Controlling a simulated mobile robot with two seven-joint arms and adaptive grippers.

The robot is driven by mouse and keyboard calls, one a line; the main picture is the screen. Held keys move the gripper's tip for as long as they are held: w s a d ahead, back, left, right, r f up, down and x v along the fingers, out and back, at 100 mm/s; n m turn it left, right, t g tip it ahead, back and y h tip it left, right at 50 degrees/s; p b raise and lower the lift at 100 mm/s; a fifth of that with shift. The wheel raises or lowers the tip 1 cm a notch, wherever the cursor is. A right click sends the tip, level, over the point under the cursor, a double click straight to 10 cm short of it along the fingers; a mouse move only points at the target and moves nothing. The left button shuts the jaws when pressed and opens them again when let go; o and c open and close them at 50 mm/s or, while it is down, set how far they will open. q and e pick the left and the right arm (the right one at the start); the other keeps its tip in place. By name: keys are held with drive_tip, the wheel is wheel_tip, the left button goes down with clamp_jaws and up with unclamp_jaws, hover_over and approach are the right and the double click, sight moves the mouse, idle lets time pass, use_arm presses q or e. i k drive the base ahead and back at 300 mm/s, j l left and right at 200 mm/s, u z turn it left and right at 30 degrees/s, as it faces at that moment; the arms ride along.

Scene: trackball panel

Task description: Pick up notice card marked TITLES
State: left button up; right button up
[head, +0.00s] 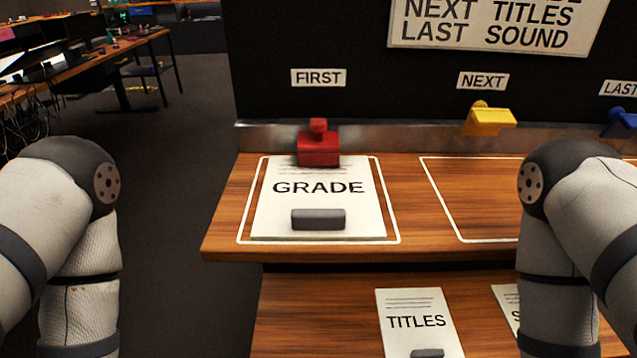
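The white notice card marked TITLES (415,312) lies on the lower wooden shelf, at the bottom of the head view. A dark grey block (428,353) shows at its lower edge, cut off by the frame. Parts of both my arms show at the left and right sides, but neither gripper is in view. The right arm stands to the right of the TITLES card and is apart from it in the picture.
A card marked GRADE (318,210) lies in the FIRST outline under a red clip (318,148). The NEXT outline (470,200) looks empty below a yellow clip (488,119). Another card (507,302) is partly behind my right arm. A blue clip (622,122) is at far right.

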sight(415, 322)
drive_tip(key=k+l+z, duration=0.15)
drive_tip(key=l+z, duration=0.2)
drive_tip(key=k+l+z, duration=0.1)
drive_tip(key=l+z, duration=0.2)
drive_tip(key=k+l+z, duration=0.1)
drive_tip(key=l+z, duration=0.25)
drive_tip(key=j, duration=0.1)
